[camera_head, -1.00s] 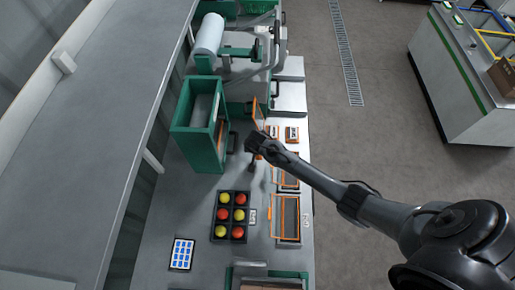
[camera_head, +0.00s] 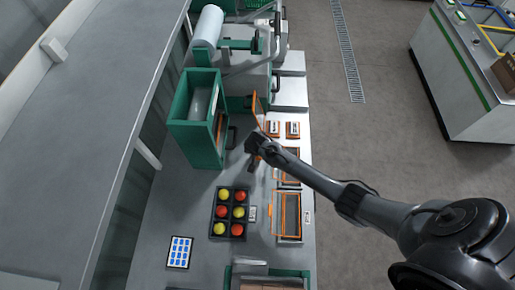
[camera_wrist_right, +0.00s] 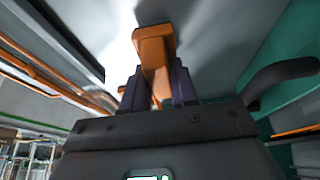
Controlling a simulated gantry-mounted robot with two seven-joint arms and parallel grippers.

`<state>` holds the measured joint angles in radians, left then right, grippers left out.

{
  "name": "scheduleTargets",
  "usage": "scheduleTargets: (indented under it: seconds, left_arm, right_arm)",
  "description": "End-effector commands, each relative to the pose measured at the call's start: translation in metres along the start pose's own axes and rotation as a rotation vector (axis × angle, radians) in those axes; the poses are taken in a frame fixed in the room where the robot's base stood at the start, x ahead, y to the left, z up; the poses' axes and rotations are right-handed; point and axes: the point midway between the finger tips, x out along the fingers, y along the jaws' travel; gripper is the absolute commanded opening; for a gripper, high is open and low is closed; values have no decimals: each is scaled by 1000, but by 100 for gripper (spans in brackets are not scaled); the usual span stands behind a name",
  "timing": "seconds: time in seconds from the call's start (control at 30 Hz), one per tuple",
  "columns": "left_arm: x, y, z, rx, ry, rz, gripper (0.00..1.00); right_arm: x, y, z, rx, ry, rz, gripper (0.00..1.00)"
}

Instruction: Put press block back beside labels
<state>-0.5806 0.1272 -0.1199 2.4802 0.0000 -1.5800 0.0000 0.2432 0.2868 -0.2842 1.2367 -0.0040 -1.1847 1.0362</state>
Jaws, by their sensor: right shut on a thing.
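My right gripper (camera_head: 253,158) reaches in from the right in the head view, low over the bench beside the green open-topped housing. In the right wrist view its dark fingers (camera_wrist_right: 158,88) are shut on an orange block (camera_wrist_right: 153,42) with a wider end, which I take to be the press block. In the head view the block is mostly hidden by the gripper. A sheet of blue labels (camera_head: 180,252) lies flat on the bench at lower left, apart from the gripper. My left gripper is not in view.
The green housing (camera_head: 199,143) stands left of the gripper. A black tray (camera_head: 218,212) holds several red and yellow tomatoes. Orange-framed panels (camera_head: 289,222) lie along the right bench edge. Bare bench shows between the housing and the label sheet.

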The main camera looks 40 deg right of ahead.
Motion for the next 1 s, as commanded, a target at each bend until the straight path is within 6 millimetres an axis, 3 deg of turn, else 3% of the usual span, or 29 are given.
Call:
scheduleTargets:
  seconds: [0.8,0.83,1.0]
  left_arm:
    - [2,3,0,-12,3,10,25]
    - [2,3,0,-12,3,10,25]
    - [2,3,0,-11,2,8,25]
  right_arm:
    - [8,0,3,1,0,0,6]
    - [7,0,3,1,0,0,31]
    - [7,0,3,1,0,0,57]
